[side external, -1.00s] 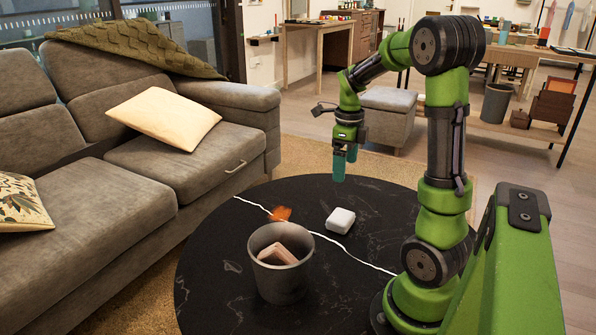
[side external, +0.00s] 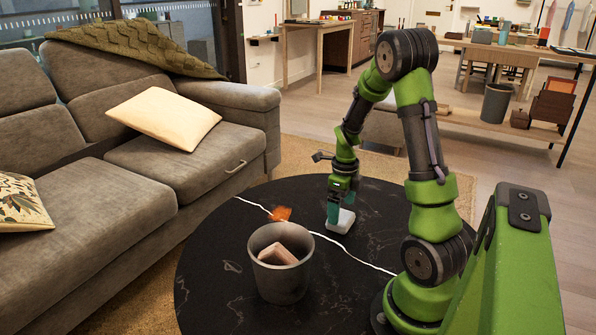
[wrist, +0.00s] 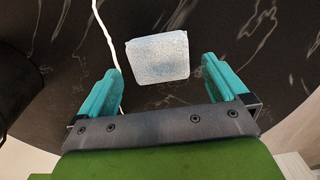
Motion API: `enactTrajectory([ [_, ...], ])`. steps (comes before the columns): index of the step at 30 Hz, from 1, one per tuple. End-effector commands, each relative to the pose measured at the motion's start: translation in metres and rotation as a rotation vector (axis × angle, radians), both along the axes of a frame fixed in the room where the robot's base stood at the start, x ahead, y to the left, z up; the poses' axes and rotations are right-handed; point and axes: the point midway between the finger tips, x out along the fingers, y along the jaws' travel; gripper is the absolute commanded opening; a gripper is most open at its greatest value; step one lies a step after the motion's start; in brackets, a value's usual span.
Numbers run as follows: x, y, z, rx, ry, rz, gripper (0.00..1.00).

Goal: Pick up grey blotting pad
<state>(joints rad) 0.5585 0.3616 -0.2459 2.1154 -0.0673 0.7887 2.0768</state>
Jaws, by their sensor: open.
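The grey blotting pad (side external: 347,219) is a small pale block with rounded corners, lying on the round black table. In the wrist view the pad (wrist: 158,57) lies ahead of and between the two teal fingers. My gripper (side external: 335,216) points down right at the pad in the side view and hides part of it. In the wrist view my gripper (wrist: 163,82) is open, with a gap between each finger and the pad. I cannot tell exactly how high the fingertips are above the table.
A grey bin (side external: 280,283) with a pinkish block (side external: 281,257) inside stands on the black table (side external: 215,268), left and nearer the camera. A small orange object (side external: 281,213) lies left of the pad. A white line crosses the tabletop. A grey sofa (side external: 150,205) stands left of the table.

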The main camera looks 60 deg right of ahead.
Motion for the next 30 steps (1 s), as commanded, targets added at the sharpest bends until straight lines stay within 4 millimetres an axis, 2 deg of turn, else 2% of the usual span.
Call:
enactTrajectory([
  [3, -0.003, 0.001, -0.021, 0.005, 0.005, -0.003, 1.0],
  [6, -0.002, 0.001, -0.033, 0.003, 0.004, -0.002, 1.0],
  [15, -0.001, 0.001, -0.04, 0.001, 0.0, 0.0, 1.0],
  [17, -0.001, 0.001, -0.04, 0.001, 0.0, 0.0, 0.94],
  [24, -0.001, 0.001, -0.039, 0.0, 0.001, 0.0, 0.57],
  [25, -0.001, 0.001, -0.039, 0.0, 0.0, 0.0, 0.54],
  [30, -0.001, 0.001, -0.039, 0.0, 0.0, 0.0, 0.54],
])
